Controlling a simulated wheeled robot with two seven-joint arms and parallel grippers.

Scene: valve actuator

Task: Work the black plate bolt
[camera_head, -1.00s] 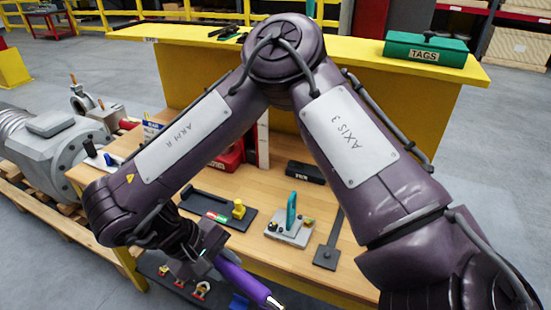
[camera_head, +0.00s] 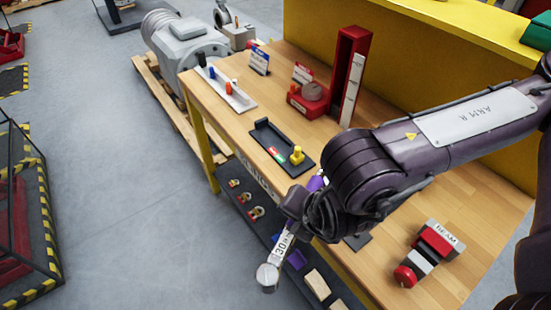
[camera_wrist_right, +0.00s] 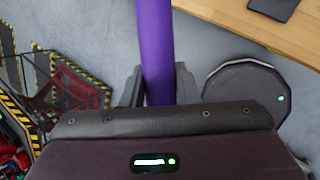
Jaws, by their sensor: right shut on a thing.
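My right gripper (camera_wrist_right: 158,88) is shut on a purple handle (camera_wrist_right: 154,40), which runs up between its fingers in the wrist view. In the head view the gripper (camera_head: 298,203) is beyond the table's front edge. A bit of the purple handle (camera_head: 317,182) shows behind it. A pale shaft marked 30 with a round silver head (camera_head: 268,277) hangs toward the floor; it appears to be part of the held tool. A black plate (camera_head: 358,241) is mostly hidden behind my right arm, and its bolt cannot be seen. My left gripper is out of view.
A black tray with a yellow knob (camera_head: 297,155) lies on the wooden table (camera_head: 460,195). A red and grey device marked BEAM (camera_head: 436,241) is at the right. A red box (camera_head: 309,100) and a tall red stand (camera_head: 350,62) are behind. A lower shelf holds several items.

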